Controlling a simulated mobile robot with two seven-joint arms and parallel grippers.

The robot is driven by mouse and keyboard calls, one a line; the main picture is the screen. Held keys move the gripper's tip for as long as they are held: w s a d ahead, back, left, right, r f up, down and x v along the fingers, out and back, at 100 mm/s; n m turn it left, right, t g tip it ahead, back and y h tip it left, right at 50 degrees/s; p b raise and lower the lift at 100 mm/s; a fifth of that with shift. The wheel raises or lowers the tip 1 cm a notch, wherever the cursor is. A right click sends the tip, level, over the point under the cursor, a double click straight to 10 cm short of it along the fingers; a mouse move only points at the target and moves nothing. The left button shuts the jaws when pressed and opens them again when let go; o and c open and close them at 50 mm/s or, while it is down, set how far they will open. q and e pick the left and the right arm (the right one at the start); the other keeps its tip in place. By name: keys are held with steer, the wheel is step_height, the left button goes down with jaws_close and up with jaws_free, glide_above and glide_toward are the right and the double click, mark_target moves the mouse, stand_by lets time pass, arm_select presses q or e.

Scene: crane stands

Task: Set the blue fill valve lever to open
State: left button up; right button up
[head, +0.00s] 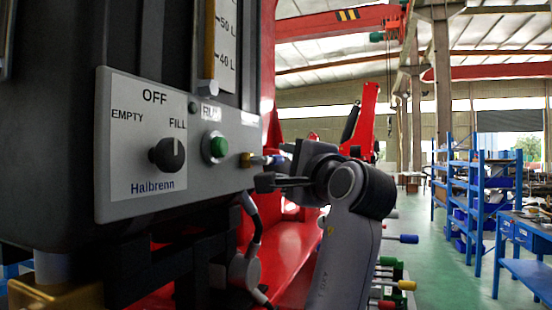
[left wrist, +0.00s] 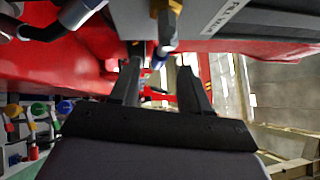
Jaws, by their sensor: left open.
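The fill valve shows as a brass fitting (head: 247,160) on the right end of the grey panel, with a small blue lever (head: 268,160) sticking out to the right. My left gripper (head: 264,183) is just below the lever, its fingers pointing left toward the panel. In the left wrist view the brass fitting (left wrist: 166,12) is at the top and the lever's blue end (left wrist: 158,61) appears between the two fingertips. The left gripper (left wrist: 160,72) is open, with a gap on both sides of the lever. I cannot tell whether anything touches. My right gripper is not in view.
The panel (head: 119,185) carries a black OFF/EMPTY/FILL knob (head: 167,154) and a green button (head: 215,147). A cable (head: 253,235) hangs below it. Several coloured-handled valves (head: 403,285) sit lower right. Blue shelves (head: 483,200) stand far right, beyond open green floor.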

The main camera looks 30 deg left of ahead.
mark_target(278, 161)
arm_select(q)
steer(key=shift+p+x, duration=0.7)
steer(key=shift+x, duration=2.1)
jaws_close()
